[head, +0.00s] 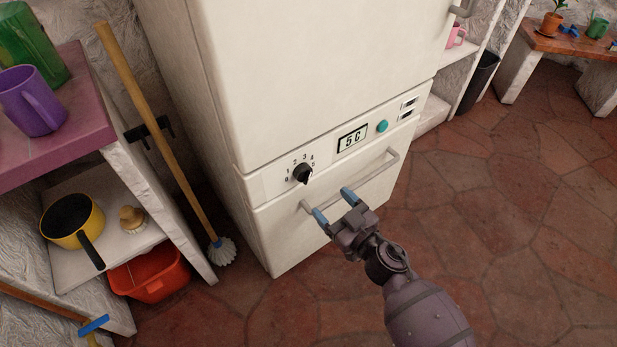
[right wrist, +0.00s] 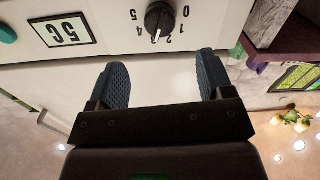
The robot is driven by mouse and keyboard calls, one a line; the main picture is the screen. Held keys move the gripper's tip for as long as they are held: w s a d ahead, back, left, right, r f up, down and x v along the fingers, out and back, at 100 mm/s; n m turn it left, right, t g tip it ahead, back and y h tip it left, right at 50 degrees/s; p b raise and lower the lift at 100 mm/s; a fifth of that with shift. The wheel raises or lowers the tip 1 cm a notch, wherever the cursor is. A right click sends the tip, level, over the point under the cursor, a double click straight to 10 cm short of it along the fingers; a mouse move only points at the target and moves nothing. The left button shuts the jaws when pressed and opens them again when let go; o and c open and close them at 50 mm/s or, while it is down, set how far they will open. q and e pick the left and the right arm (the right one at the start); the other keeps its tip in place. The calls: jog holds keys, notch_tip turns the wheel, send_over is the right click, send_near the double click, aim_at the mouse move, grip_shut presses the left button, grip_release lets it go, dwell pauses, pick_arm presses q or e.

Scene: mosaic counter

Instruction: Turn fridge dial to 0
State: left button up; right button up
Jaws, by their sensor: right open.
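The fridge dial (head: 302,174) is a round black knob on the white panel between the fridge's two doors, with numbers 0 to 5 around it. In the right wrist view the dial (right wrist: 160,18) appears upside down, and its white mark points at about 3. The display (head: 352,138) beside it reads 5 C. My right gripper (head: 334,205) is open, with blue fingertips in front of the lower door, below and to the right of the dial. Nothing is between its fingers (right wrist: 162,68), and they appear apart from the dial. My left gripper is not in view.
A teal button (head: 382,126) sits right of the display. A bar handle (head: 378,170) spans the lower door near my right gripper. The tiled floor at right is clear.

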aim_at(308, 179)
jog(key=b+x, duration=0.1)
jog(key=x, duration=0.7)
jog(key=shift+f+b, duration=0.2)
jog(key=shift+b, duration=0.2)
jog(key=shift+w+a+r, duration=0.15)
jog(key=shift+w+a, duration=0.25)
jog(key=shift+w, duration=0.2)
jog(key=c, duration=0.9)
